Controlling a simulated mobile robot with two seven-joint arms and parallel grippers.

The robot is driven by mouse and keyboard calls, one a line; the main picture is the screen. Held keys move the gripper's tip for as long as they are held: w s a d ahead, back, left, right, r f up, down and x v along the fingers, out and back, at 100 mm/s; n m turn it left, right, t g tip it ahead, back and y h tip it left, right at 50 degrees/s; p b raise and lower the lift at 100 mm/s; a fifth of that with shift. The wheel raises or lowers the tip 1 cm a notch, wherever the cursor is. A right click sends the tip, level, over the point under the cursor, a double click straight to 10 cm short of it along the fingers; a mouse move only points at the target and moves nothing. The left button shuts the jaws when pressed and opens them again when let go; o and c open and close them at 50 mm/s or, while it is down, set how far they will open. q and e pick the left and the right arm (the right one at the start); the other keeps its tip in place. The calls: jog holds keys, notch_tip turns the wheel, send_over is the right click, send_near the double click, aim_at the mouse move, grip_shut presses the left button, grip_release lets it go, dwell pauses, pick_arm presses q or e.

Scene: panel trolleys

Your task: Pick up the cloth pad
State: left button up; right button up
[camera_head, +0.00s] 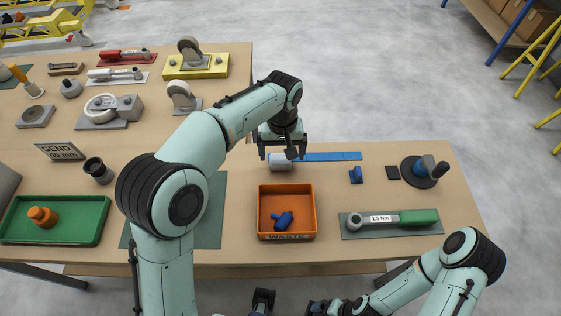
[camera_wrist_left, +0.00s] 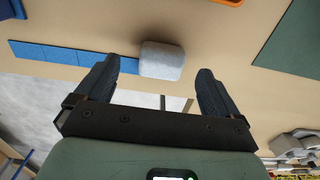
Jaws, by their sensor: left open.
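The cloth pad, a pale grey-white rounded block (camera_head: 281,162), lies on the wooden table near its far edge, at the left end of a blue strip. It also shows in the left wrist view (camera_wrist_left: 162,61). My left gripper (camera_head: 283,154) is above it, pointing down, with its fingers apart. In the left wrist view the pad lies ahead of the gap between the open fingers (camera_wrist_left: 158,71), and neither finger visibly grips it. My right arm comes in at the lower right; its gripper end is dark and partly cut off at the bottom edge.
An orange bin (camera_head: 287,238) with a blue piece in it stands nearer. The blue segmented strip (camera_head: 328,156) lies right of the pad. A torque wrench (camera_head: 392,219) on a mat, a green tray (camera_head: 95,236) and a blue clip (camera_head: 356,175) are around.

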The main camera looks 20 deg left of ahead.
aim_at(281, 163)
pick_arm(q)
jog(key=f, duration=0.3)
jog(key=f+b, duration=0.1)
jog(key=f, duration=0.1)
jog(key=shift+s+a, duration=0.1)
jog(key=shift+s, duration=0.25)
jog(key=c, duration=1)
